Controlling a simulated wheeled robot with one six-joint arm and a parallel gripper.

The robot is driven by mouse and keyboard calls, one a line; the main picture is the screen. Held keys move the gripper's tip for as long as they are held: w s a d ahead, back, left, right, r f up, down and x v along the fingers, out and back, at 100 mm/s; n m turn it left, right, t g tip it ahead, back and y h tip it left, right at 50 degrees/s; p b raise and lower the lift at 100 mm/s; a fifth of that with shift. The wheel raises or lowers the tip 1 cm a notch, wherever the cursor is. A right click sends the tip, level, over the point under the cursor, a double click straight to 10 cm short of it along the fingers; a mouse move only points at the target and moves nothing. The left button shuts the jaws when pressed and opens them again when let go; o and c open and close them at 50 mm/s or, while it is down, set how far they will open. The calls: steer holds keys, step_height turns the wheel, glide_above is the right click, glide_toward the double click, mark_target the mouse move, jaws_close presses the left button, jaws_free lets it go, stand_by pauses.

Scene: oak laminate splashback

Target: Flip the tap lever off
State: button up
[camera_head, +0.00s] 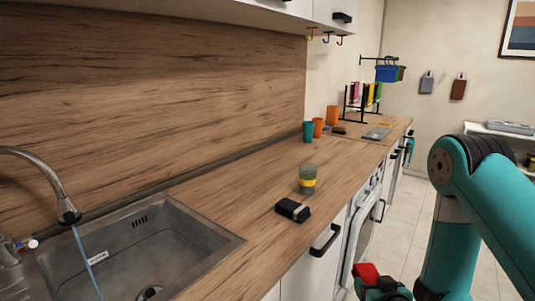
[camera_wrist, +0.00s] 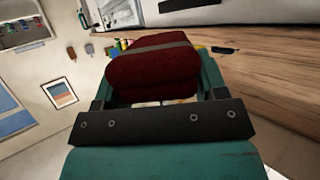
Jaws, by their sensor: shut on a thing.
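The chrome tap (camera_head: 45,177) arches over the sink at the left of the head view. A thin blue stream of water (camera_head: 88,262) runs from its spout into the basin. The tap's lever (camera_head: 12,249) is at the left edge, with a small red and blue mark beside it; its exact position is hard to tell. My gripper (camera_head: 376,284) is at the bottom right, in front of the counter and far from the tap. It is shut on a dark red block-like thing (camera_wrist: 152,70), which fills the space between the fingers in the wrist view.
The metal sink (camera_head: 205,235) is set in the wooden counter. A black box (camera_head: 292,210) and a grey-green cup with a yellow band (camera_head: 307,180) stand right of it. Teal and orange cups (camera_head: 318,127) stand farther back. A black cupboard handle (camera_head: 325,240) juts out in front.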

steer(key=shift+s+d+f, duration=0.1)
steer(key=shift+d+f, duration=0.2)
steer(key=shift+d, duration=0.1)
steer(key=shift+s+d, duration=0.25)
steer(key=s+d+r, duration=0.2)
steer(key=s, duration=0.1)
steer(key=shift+s+d, duration=0.2)
stand_by(0.4)
